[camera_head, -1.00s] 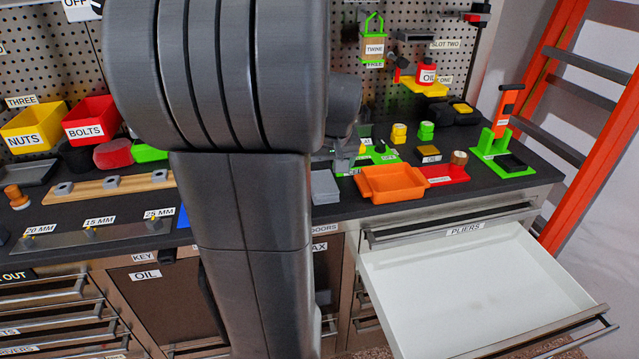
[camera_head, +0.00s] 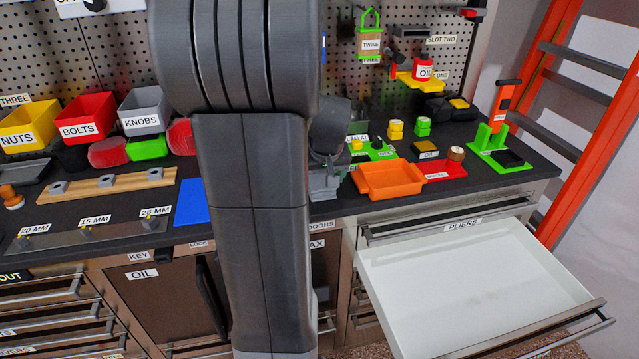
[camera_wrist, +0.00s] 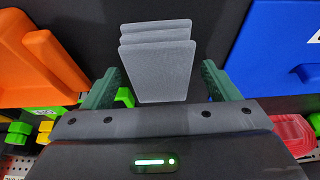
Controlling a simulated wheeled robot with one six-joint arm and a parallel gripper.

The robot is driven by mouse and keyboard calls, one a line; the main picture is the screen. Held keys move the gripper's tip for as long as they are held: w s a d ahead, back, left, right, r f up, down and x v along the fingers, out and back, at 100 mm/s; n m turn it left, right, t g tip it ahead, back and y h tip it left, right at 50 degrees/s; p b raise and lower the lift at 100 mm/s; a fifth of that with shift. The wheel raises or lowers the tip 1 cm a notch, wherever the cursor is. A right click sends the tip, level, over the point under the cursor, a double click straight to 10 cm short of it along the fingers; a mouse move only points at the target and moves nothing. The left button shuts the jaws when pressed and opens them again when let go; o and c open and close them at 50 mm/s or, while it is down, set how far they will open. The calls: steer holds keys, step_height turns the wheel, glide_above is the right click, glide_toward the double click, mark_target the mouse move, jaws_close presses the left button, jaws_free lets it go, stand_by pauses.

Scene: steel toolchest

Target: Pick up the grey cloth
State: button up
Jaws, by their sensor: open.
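The grey cloth (camera_wrist: 157,65) is a folded, layered light-grey piece on the dark worktop in the wrist view. My gripper (camera_wrist: 160,68) is open, its two dark green fingers standing to the left and right of the cloth with a gap on each side. Whether the fingertips are down at the cloth's height I cannot tell. In the head view my gripper (camera_head: 323,185) is low over the worktop, just left of the orange tray.
The orange tray (camera_head: 390,189) is close on one side, the blue mat (camera_head: 191,203) on the other. Behind are a green holder (camera_head: 381,150) and grey KNOBS bin (camera_head: 144,112). An open white PLIERS drawer (camera_head: 480,290) juts out at the front right.

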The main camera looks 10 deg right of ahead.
steer(key=shift+f, duration=0.25)
stand_by(0.3)
steer(key=c, duration=1.1)
step_height(320, 180, up, 11)
steer(key=shift+f+p, duration=0.2)
steer(key=shift+p, duration=0.15)
steer(key=shift+c, duration=0.2)
steer(key=shift+o, duration=1.3)
steer(key=shift+c, duration=0.4)
